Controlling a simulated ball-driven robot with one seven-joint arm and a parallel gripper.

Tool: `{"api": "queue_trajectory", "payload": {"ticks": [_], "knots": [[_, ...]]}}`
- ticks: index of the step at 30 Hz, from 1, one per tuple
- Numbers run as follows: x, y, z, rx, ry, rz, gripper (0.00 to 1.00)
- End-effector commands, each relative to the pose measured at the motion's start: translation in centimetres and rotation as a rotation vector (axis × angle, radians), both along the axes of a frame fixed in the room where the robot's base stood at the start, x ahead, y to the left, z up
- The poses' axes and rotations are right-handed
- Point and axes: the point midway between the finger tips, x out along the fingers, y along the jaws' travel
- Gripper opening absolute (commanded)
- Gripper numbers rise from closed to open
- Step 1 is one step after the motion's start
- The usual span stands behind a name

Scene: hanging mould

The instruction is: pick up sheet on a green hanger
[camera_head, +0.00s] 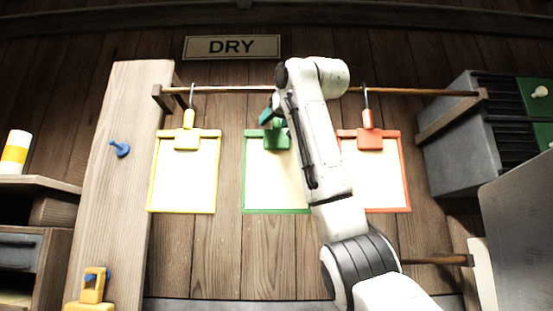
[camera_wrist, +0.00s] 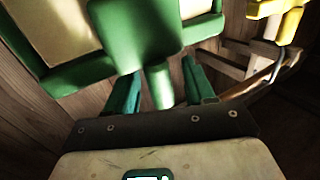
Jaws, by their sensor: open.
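The sheet with a green border (camera_head: 268,183) hangs from the rod by a green hanger clip (camera_head: 269,139), in the middle of the row. My gripper (camera_head: 273,116) is at the top of this clip in the head view, and my arm covers part of the sheet's right side. In the wrist view, my gripper (camera_wrist: 161,83) is open, with one teal finger on each side of the green hanger's stem (camera_wrist: 159,88). The broad green clip (camera_wrist: 137,30) lies just beyond the fingertips. I cannot tell whether the fingers touch the stem.
A yellow-framed sheet (camera_head: 183,183) hangs to the left and a red-framed sheet (camera_head: 388,185) to the right, on the same wooden rod (camera_head: 230,89). A DRY sign (camera_head: 232,47) is above. A blue peg (camera_head: 119,148) sticks out of the left post. A grey cabinet (camera_head: 457,150) stands right.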

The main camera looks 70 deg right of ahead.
Motion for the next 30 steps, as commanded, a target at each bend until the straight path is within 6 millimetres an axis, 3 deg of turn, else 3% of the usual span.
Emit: {"api": "queue_trajectory", "payload": {"ticks": [2,18,30], "knots": [[-0.02,0.02,0.00,0.000,0.000,0.000,0.51],[-0.05,0.05,0.02,0.000,0.000,0.000,0.00],[-0.04,0.06,0.13,-0.001,-0.001,0.000,0.00]]}}
